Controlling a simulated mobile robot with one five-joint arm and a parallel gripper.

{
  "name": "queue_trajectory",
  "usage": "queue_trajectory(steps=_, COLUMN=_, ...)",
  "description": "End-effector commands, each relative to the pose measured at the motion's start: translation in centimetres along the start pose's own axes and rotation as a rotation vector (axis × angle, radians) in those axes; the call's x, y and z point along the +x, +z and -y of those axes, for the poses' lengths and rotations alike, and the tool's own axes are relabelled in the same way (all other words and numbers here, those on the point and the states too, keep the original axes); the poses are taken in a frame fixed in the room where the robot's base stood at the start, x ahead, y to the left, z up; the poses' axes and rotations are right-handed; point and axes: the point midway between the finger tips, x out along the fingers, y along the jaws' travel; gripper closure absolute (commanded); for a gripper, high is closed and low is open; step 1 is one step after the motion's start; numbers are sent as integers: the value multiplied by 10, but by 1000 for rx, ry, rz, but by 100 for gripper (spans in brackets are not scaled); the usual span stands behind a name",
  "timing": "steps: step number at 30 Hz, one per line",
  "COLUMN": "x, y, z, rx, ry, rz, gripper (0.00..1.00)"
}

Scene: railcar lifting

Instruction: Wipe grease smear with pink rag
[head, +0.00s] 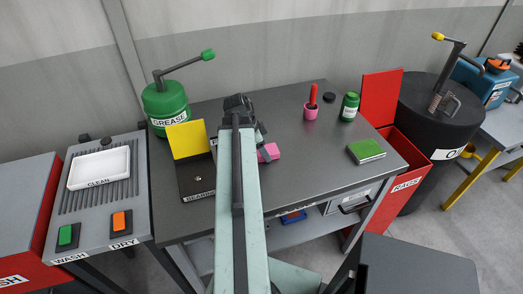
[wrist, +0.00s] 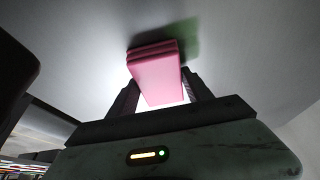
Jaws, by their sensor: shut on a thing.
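The pink rag (head: 269,152) is a folded block at the middle of the dark workbench, partly hidden by my arm. In the wrist view the rag (wrist: 156,75) sits between the two dark fingers of my gripper (wrist: 160,92), which is shut on it. The rag's far end is close to or touching a grey surface; I cannot tell which. A dull green patch (wrist: 186,38), which looks like the grease smear, shows on that surface beside and behind the rag. In the head view my arm hides most of my gripper, and no smear shows there.
A red rags bin (head: 398,150) stands at right.

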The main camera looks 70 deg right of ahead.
Motion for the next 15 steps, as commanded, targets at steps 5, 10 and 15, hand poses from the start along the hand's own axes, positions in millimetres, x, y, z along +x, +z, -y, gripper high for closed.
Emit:
queue_trajectory(steps=5, x=-10, y=-4, z=0, rx=0, ry=0, rz=0, gripper=74)
queue_trajectory(steps=10, x=-30, y=-12, z=0, rx=0, ry=0, rz=0, gripper=74)
queue_trajectory(steps=15, x=-48, y=-20, z=0, rx=0, ry=0, rz=0, gripper=74)
